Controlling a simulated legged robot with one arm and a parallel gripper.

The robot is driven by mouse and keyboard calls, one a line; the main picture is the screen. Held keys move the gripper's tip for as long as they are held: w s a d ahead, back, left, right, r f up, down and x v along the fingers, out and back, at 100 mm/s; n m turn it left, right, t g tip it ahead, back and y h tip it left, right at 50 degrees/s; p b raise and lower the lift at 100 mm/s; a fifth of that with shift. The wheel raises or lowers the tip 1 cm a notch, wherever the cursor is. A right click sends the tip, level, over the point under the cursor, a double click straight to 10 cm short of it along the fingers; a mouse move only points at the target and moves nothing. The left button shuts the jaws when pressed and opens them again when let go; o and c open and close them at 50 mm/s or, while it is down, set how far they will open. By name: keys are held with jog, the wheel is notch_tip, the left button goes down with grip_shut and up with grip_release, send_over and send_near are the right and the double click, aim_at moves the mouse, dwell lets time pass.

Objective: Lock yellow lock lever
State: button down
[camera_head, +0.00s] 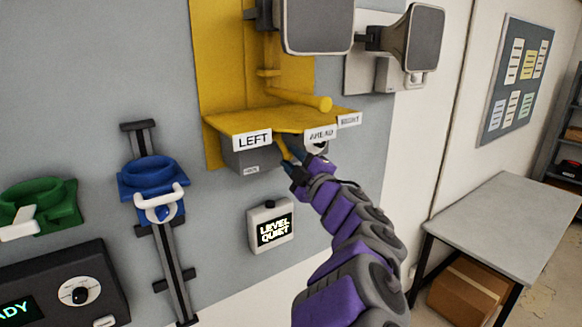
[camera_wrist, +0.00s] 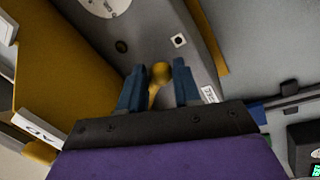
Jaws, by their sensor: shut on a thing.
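The yellow lock lever (camera_head: 283,148) hangs below the yellow plate, on the underside of the grey housing (camera_head: 245,160). My gripper (camera_head: 293,163) is at its lower end. In the wrist view the lever's round yellow knob (camera_wrist: 161,73) sits between the two blue fingers of my gripper (camera_wrist: 159,80), which are shut on it. The yellow plate (camera_head: 270,120) above carries LEFT, AHEAD and RIGHT labels and a yellow bar. My gripper and arm partly hide the housing's right side and the lever's tip.
A small LEVEL QUIET display box (camera_head: 270,226) is on the wall below the housing. A blue holder (camera_head: 152,177) on a rail and a green holder (camera_head: 40,207) are to the left. A grey table (camera_head: 495,225) stands at right.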

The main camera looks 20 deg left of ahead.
jog(key=shift+n, duration=0.6)
jog(key=c, duration=1.2)
grip_release()
jog(key=shift+o, duration=0.8)
jog(key=shift+s+r, duration=0.1)
jog(key=shift+o, duration=1)
jog(key=shift+a, duration=0.1)
